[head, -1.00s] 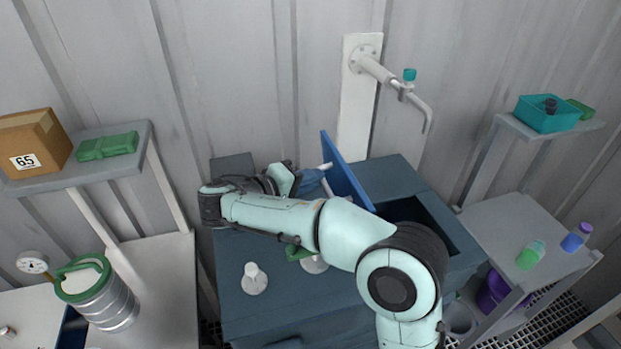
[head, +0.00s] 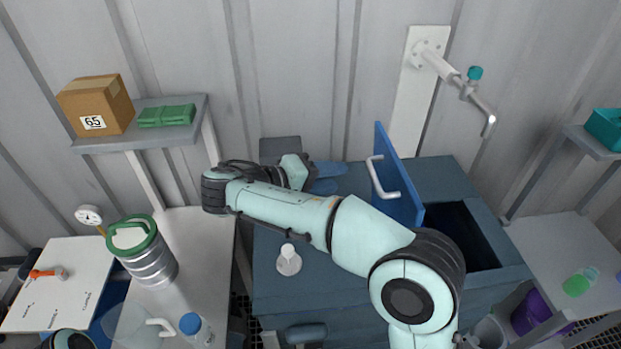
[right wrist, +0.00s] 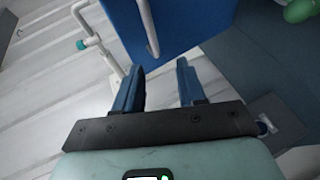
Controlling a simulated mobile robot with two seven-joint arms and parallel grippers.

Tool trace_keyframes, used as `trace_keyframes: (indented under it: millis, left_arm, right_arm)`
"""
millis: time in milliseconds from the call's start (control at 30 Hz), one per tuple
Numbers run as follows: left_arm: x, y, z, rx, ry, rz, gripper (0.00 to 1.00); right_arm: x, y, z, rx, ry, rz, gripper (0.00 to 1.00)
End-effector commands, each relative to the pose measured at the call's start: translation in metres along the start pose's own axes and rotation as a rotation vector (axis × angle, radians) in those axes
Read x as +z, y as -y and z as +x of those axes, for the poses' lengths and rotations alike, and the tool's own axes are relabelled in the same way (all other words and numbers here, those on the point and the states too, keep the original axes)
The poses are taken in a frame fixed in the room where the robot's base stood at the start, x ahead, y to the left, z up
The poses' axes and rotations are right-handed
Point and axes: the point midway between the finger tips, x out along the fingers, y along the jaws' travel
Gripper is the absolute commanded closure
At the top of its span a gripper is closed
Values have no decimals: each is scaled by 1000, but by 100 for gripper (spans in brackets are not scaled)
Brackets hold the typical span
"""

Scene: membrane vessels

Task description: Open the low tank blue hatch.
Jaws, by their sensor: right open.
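The blue hatch (head: 400,178) stands raised and nearly upright on the dark blue low tank (head: 270,240). Its white handle (head: 377,178) is on the left face. The dark tank opening (head: 468,232) is uncovered to the right of the hatch. My right gripper (head: 338,177) is open and empty, left of the handle and apart from it. In the right wrist view the blue fingers (right wrist: 158,68) are spread, with the hatch (right wrist: 185,28) and its handle (right wrist: 148,28) beyond them. My left gripper is not in view.
A white pipe with a teal valve (head: 474,73) sticks out from the wall behind the hatch. A white knob-like fitting (head: 288,261) stands on the tank top. Left are a shelf with a box (head: 95,104) and a green-lidded metal canister (head: 147,254). A side table (head: 560,255) is right.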

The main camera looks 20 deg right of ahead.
Motion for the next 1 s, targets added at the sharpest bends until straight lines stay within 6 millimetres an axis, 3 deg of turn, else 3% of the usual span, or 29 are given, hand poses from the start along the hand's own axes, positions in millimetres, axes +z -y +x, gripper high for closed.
trace_keyframes:
  millis: [100,333,1000]
  left_arm:
    - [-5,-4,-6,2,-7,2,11]
    - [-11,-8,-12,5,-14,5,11]
    - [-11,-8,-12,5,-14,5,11]
  right_arm:
    - [-1,-2,-27,1,-6,2,60]
    - [-1,-1,-48,0,0,2,60]
    - [0,0,-51,-1,3,0,60]
